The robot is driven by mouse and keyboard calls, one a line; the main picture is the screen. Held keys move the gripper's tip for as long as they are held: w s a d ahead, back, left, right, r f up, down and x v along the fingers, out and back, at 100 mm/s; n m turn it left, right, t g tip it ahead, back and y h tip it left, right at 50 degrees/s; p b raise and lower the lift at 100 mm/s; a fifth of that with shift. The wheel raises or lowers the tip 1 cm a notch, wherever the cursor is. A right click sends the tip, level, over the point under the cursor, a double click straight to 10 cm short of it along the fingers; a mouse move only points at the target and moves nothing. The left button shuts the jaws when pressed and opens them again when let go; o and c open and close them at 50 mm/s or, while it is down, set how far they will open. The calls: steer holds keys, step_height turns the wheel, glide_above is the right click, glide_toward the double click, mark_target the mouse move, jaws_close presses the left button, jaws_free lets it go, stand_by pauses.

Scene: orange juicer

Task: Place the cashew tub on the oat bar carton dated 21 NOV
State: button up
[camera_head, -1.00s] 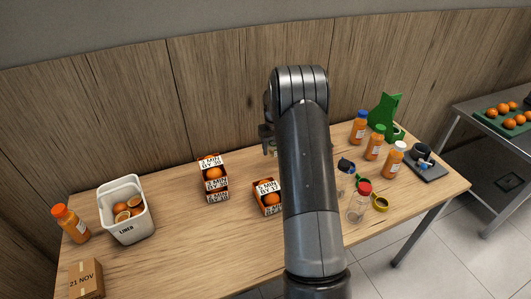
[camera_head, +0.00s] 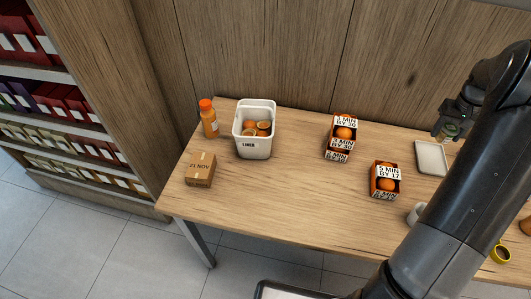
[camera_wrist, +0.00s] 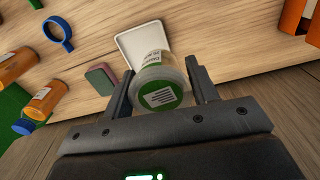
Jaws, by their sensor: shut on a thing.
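My gripper (camera_head: 445,128) is at the right in the head view, raised above the table. It is shut on a small clear tub with a green label, the cashew tub (camera_head: 450,132). In the wrist view the tub (camera_wrist: 161,88) sits between the two fingers; its small print is too blurred to read. The brown carton dated 21 NOV (camera_head: 200,168) stands near the table's left end in the head view, far to the left of my gripper. Its top looks bare.
A white bin of oranges (camera_head: 254,146) and an orange juice bottle (camera_head: 208,119) stand behind the carton. Orange boxes (camera_head: 341,139) (camera_head: 385,181) stand between carton and gripper. A white tray (camera_head: 431,158) lies below the gripper. The table's front left is clear.

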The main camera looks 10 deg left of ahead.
steer(key=r, duration=0.4)
steer(key=a+r, duration=0.1)
steer(key=r, duration=0.1)
steer(key=shift+w+r, duration=0.1)
steer(key=shift+w, duration=0.05)
steer(key=w+a+n, duration=0.3)
steer(key=a+n, duration=0.1)
steer(key=a, duration=1.1)
steer(key=n, duration=1.2)
glide_above(200, 165)
step_height(200, 165, down, 12)
steer(key=shift+w+f, duration=0.1)
steer(key=shift+f, duration=1.95)
